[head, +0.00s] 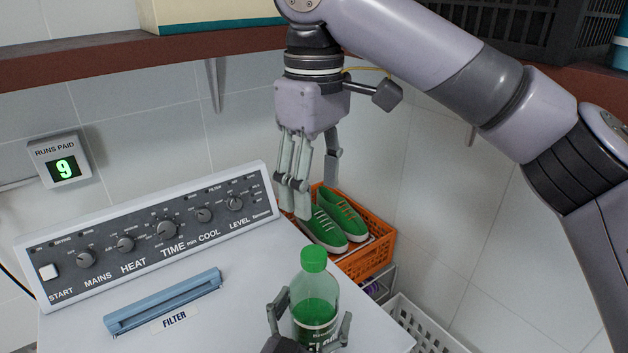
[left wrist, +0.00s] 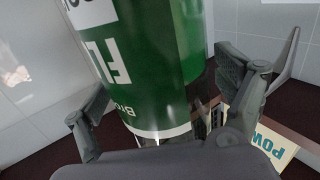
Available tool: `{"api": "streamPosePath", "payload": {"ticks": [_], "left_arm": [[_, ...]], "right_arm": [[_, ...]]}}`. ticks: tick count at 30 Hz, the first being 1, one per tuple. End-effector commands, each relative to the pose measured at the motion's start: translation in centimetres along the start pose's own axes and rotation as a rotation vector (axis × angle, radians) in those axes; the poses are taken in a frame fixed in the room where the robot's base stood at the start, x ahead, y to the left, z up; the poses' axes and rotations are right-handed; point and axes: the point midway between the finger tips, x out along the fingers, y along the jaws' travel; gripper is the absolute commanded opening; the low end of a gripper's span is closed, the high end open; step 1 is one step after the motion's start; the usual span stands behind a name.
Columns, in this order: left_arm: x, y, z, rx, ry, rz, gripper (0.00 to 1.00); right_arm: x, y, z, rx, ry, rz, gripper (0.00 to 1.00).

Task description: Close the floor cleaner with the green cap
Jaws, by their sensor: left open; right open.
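The floor cleaner bottle (head: 318,312) stands upright on the white machine top at the bottom of the head view. It holds green liquid and has a green and white label. The green cap (head: 314,259) sits on its neck; I cannot tell how tight it is. My left gripper (head: 312,306) is open, with its fingers on both sides of the bottle. The left wrist view shows the bottle (left wrist: 150,70) between these fingers (left wrist: 165,98). My right gripper (head: 312,185) is open and empty, pointing down above the cap, apart from it.
A white machine with a control panel (head: 150,235) and a blue filter handle (head: 163,301) lies to the left. An orange crate (head: 370,258) with green shoes (head: 335,222) stands behind the bottle. A white basket (head: 425,330) is at right. A brown shelf (head: 120,50) runs above.

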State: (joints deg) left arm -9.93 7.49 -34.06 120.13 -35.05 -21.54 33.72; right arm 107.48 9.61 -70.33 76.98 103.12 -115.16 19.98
Motion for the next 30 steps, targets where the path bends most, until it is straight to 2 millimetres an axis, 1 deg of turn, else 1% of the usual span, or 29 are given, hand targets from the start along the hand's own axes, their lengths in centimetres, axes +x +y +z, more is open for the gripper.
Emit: {"api": "streamPosePath", "payload": {"ticks": [10, 14, 17, 24, 27, 30], "left_arm": [[-0.1, 0.0, 0.0, 0.000, 0.000, 0.000, 0.94], [-1.1, 0.0, 0.1, -0.002, -0.002, 0.000, 0.94], [-2.6, 0.0, 0.1, -0.003, -0.003, 0.000, 0.94], [-7.5, 0.0, 0.2, -0.004, -0.005, -0.001, 0.94], [-9.2, 0.0, 0.1, -0.002, -0.003, -0.001, 0.94], [-10.4, 0.0, 0.1, -0.002, -0.002, -0.001, 0.94]], "right_arm": [[0.0, 0.0, 0.0, 0.000, 0.000, 0.000, 0.56], [0.0, 0.0, 0.0, 0.000, 0.000, 0.000, 0.56], [0.0, 0.0, 0.0, 0.000, 0.000, 0.000, 0.56], [0.0, 0.0, 0.0, 0.000, 0.000, 0.000, 0.56], [0.0, 0.0, 0.0, 0.000, 0.000, 0.000, 0.56], [0.0, 0.0, 0.0, 0.000, 0.000, 0.000, 0.56]]}}
